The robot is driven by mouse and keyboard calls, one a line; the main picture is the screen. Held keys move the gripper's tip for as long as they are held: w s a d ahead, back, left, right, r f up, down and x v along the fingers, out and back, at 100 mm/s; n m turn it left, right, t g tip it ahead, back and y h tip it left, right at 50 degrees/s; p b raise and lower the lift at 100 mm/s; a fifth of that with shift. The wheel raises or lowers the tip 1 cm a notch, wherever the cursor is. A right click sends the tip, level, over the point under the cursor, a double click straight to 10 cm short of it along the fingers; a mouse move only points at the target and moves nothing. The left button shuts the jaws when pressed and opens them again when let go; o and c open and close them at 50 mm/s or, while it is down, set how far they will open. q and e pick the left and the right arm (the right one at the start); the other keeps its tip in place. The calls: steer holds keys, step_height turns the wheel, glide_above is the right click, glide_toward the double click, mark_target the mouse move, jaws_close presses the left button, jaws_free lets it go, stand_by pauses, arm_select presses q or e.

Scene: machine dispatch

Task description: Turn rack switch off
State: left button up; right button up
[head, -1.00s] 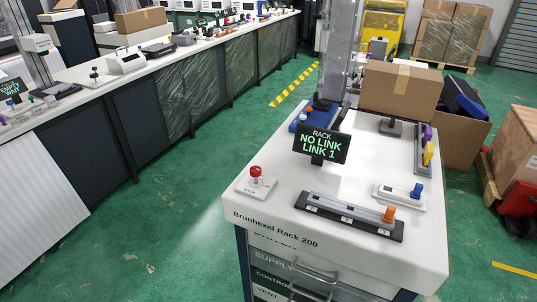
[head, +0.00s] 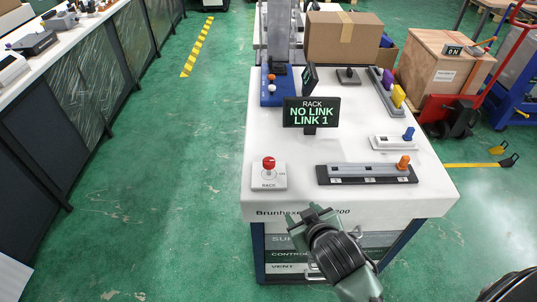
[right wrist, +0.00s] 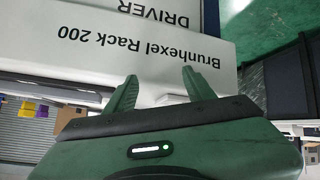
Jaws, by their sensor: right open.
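The rack switch (head: 268,164) has a red ball on a short stem, on a light base plate labelled RACK. It stands at the front left corner of the white-topped Brunhexel Rack 200 cabinet (head: 350,205). Its lever looks about upright; the lettering beside it is too small to read surely. A black display (head: 311,112) behind it reads "RACK NO LINK LINK 1". My right gripper (head: 314,211) is open and empty at the cabinet's front edge, right of and nearer than the switch. In the right wrist view the open fingers (right wrist: 159,80) face the upside-down cabinet lettering. My left gripper is out of view.
A slotted bar with an orange knob (head: 403,161), a blue-knobbed slider (head: 408,134) and a purple-and-yellow slider unit (head: 388,90) occupy the top's right side. A cardboard box (head: 343,37) stands behind. Green floor is open to the left.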

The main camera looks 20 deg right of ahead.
steer(key=w+a+r+n+t+y, duration=0.1)
steer(key=w+a+r+n+t, duration=0.2)
steer(key=w+r, duration=0.45)
steer(key=w+a+r+t+y, duration=0.1)
steer(key=w+a+r+t, duration=0.3)
steer(key=r, duration=0.6)
steer(key=w+a+r+n+t+y, duration=0.2)
steer(key=a+r+n+t+y, duration=0.2)
steer(key=a+r+n+y, duration=0.4)
steer(key=s+a+r+n+g+y, duration=0.3)
steer(key=a+r+n+g+y, duration=0.1)
steer(key=a+n+g+y, duration=0.8)
steer(key=n+g+h, duration=0.8)
steer(key=g+h, duration=0.1)
steer(key=h, duration=1.2)
glide_above(269, 160)
step_height(269, 160, down, 15)
steer(key=shift+s+a, duration=0.1)
steer(key=shift+f, duration=0.3)
step_height(269, 160, down, 7)
steer(key=shift+r+p, duration=0.1)
steer(key=shift+p, duration=0.85)
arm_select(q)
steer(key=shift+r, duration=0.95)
arm_select(e)
jaws_close()
